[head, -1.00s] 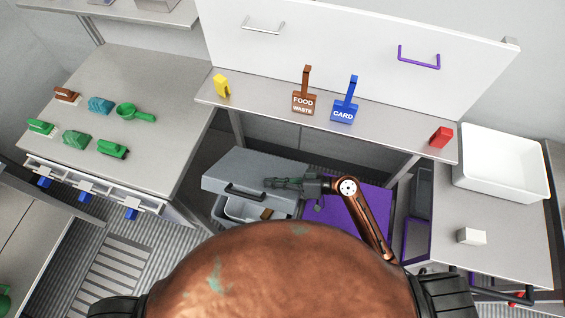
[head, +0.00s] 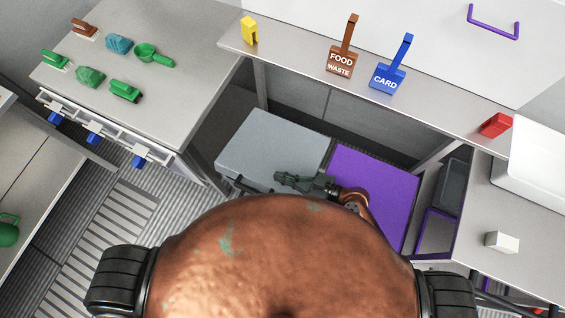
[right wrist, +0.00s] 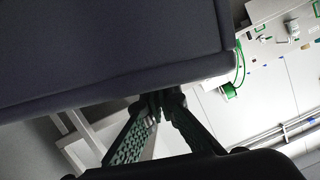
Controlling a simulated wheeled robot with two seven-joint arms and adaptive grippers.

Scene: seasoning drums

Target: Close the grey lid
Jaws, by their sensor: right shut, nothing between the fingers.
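The grey lid (head: 268,145) lies beside the purple lid (head: 372,185) in the head view, and its top looks flat. The grey bin's inside does not show; my body hides part of the front. A dark handle (head: 240,184) shows at the lid's front left. My right gripper (head: 279,178) is shut and empty, at the grey lid's front right edge. In the right wrist view, the closed fingertips (right wrist: 160,98) are close to the edge of a large dark grey panel (right wrist: 110,45); I cannot tell whether they touch. My left gripper is not in view.
A table (head: 170,50) with several green and other items stands left. A white block (head: 501,242) lies on the right counter.

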